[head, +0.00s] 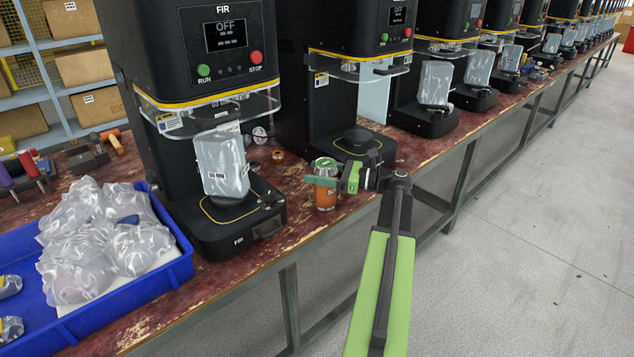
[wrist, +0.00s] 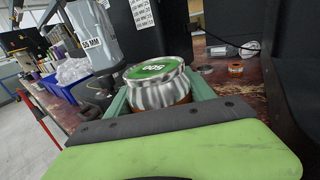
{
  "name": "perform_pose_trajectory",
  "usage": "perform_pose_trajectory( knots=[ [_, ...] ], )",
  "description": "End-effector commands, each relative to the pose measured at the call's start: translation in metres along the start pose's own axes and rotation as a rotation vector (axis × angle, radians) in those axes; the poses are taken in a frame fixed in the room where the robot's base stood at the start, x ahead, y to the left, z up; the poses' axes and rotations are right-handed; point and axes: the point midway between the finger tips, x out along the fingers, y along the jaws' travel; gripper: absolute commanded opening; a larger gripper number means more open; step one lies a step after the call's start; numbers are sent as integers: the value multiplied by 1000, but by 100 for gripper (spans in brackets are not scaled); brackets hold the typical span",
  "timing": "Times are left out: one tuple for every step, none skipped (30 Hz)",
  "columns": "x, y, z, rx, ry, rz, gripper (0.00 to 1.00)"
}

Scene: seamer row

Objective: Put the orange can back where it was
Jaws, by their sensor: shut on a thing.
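The orange can (head: 325,194) has a silver upper part and a green lid, and stands upright near the front edge of the bench, between the first and second black machines. My gripper (head: 326,181) is shut on it around its upper part, coming from the right. In the wrist view the can (wrist: 160,88) sits between the two green fingers, its lid showing a white marking. Its lower part is hidden there by my gripper. I cannot tell whether its base touches the bench.
The FIR machine (head: 235,215) stands left of the can with a grey pouch (head: 222,163) on it. The second machine's base (head: 358,145) is behind right. A small orange ring (head: 278,155) lies on the bench (head: 292,190). A blue tray (head: 180,262) of clear bags is far left.

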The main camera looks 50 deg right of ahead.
Motion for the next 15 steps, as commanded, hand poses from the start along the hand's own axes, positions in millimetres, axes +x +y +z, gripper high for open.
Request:
perform_pose_trajectory(
  knots=[
    [0,0,0,0,-2,0,0],
    [0,0,1,0,-2,0,0],
    [0,0,2,0,-2,0,0],
    [0,0,2,0,-2,0,0],
    [0,0,2,0,-2,0,0],
    [0,0,2,0,-2,0,0],
    [0,0,1,0,-2,0,0],
    [0,0,0,0,-2,-1,0],
    [0,0,-2,0,-2,-1,0],
    [-1,0,-3,0,-2,-1,0],
    [-1,0,-2,0,0,-1,66],
    [-1,0,-2,0,0,-1,71],
    [-1,0,-2,0,0,-1,75],
    [-1,0,-2,0,0,-1,79],
    [-1,0,-2,0,0,-1,84]
  ],
)
